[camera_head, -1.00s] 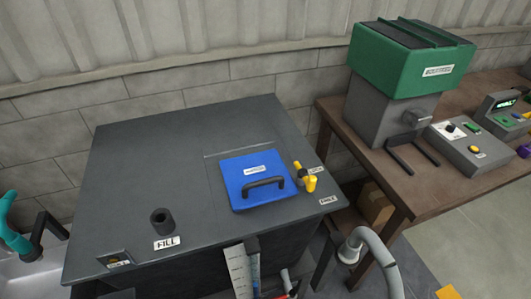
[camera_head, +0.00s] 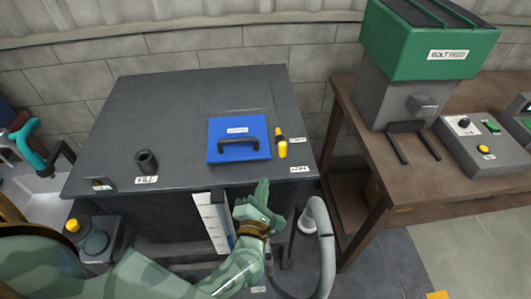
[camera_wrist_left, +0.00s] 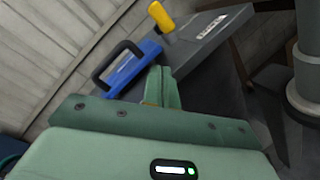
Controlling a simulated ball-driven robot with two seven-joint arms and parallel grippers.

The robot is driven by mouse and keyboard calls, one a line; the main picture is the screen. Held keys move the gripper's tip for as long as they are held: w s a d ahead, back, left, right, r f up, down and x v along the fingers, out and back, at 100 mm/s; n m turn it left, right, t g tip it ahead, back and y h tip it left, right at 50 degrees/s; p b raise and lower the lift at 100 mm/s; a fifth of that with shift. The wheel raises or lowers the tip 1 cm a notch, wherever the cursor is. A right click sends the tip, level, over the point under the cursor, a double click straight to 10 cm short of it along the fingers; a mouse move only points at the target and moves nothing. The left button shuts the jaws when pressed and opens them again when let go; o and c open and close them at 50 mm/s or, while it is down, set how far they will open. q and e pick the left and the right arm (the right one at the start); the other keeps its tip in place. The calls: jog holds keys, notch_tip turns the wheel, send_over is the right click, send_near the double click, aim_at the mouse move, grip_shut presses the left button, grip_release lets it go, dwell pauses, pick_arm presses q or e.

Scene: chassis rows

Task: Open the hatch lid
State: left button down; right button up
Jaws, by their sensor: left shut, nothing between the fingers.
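The blue hatch lid (camera_head: 226,132) lies flat and closed on top of the dark grey cabinet (camera_head: 185,95). It has a black bar handle (camera_head: 238,147) near its front edge and a white label. My left gripper (camera_head: 262,192) is in front of the cabinet's front edge, below and right of the lid, shut and empty. In the left wrist view, the shut fingers (camera_wrist_left: 158,86) point towards the lid (camera_wrist_left: 133,68) and handle (camera_wrist_left: 112,62), apart from them. My right gripper is not in view.
A black FILL neck (camera_head: 147,160) rises from the cabinet top at left. A grey hose (camera_head: 325,240) curves up close to the right of my left gripper. A wooden bench (camera_head: 375,170) with a green bolt feeder (camera_head: 425,45) stands at right.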

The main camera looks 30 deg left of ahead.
aim_at(243, 155)
pick_arm(q)
jog(key=a+r+n+g+y, duration=0.3)
jog(key=a+r+n+y, duration=0.1)
jog(key=n, duration=1)
jog(key=x, duration=0.6)
jog(key=a+x, duration=0.1)
jog(key=x, duration=0.2)
jog(key=shift+s+d+f, duration=0.1)
jog(key=shift+s+f, duration=0.05)
jog(key=shift+s, duration=0.2)
